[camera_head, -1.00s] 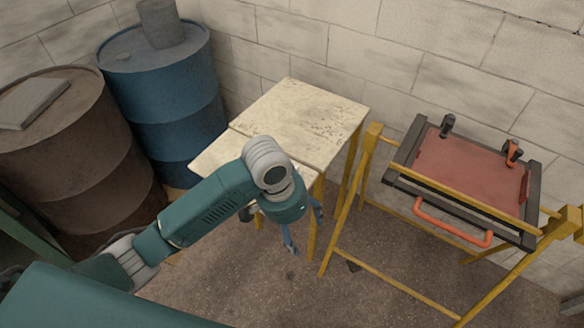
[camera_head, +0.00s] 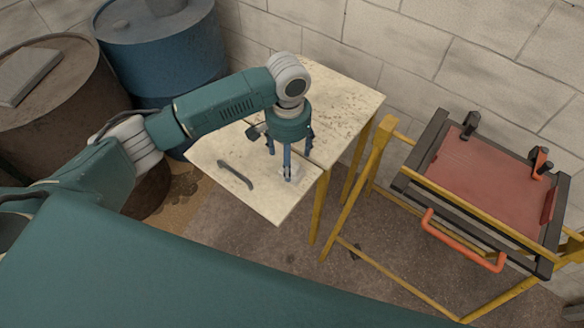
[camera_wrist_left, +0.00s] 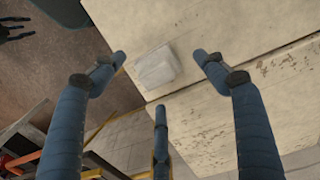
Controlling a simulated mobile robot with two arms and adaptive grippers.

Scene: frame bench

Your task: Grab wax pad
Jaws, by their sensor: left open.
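The wax pad appears to be a small, pale, translucent square (camera_wrist_left: 157,67) lying flat on the cream table top in the wrist view. In the head view it is a faint whitish patch (camera_head: 291,173), partly hidden by a finger. My left gripper (camera_head: 286,160) points down over the table's near part, just above the pad. Its blue fingers (camera_wrist_left: 158,72) are spread around the pad in the wrist view, with nothing between them. I cannot tell if any fingertip touches the table.
A dark bar-shaped handle (camera_head: 236,176) lies on the table (camera_head: 270,205), left of the gripper. A red panel in a dark frame (camera_head: 490,185) rests on a yellow stand at right. Blue (camera_head: 160,50) and brown (camera_head: 60,120) barrels stand left. Walls close the back.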

